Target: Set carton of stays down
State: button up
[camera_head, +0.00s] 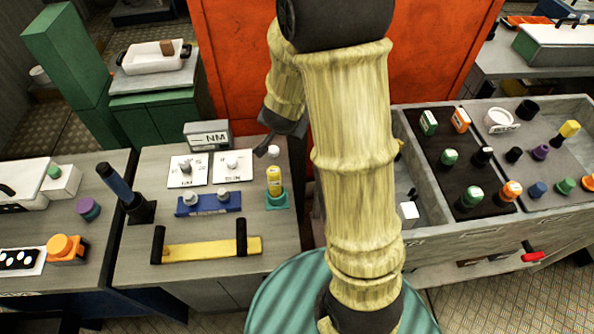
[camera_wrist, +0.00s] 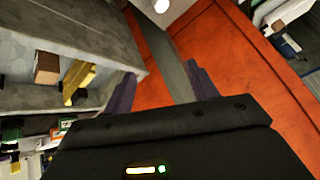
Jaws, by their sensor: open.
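My gripper (camera_wrist: 160,86) is open in the wrist view, with two dark purple fingers apart and nothing visible between them. In the head view my arm hides most of it, and only a dark part of the wrist shows near the orange-red panel. No carton is clearly marked as stays. Small cartons in view are a green-and-white one (camera_head: 428,122) and an orange one (camera_head: 460,120) in the right-hand grey bin, and a white box (camera_head: 409,212) in its left compartment. I cannot tell which is the carton of stays.
A grey bench (camera_head: 145,256) holds a yellow bar (camera_head: 212,249), a blue block (camera_head: 209,204), white plates and an NM box (camera_head: 206,134). The orange-red panel (camera_head: 235,60) rises behind my arm.

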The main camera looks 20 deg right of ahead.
jog(key=s+a+r+n+g+y, duration=0.1)
jog(key=s+n, duration=0.3)
jog(key=s, duration=0.4)
jog(key=s+a+r+n+g+y, duration=0.1)
jog(key=s+a+r+n+g, duration=0.1)
jog(key=s, duration=0.7)
jog(key=n+g, duration=0.1)
jog(key=n, duration=0.1)
jog(key=shift+r+n, duration=0.15)
jog(key=shift+n, duration=0.15)
jog(key=shift+s, duration=0.1)
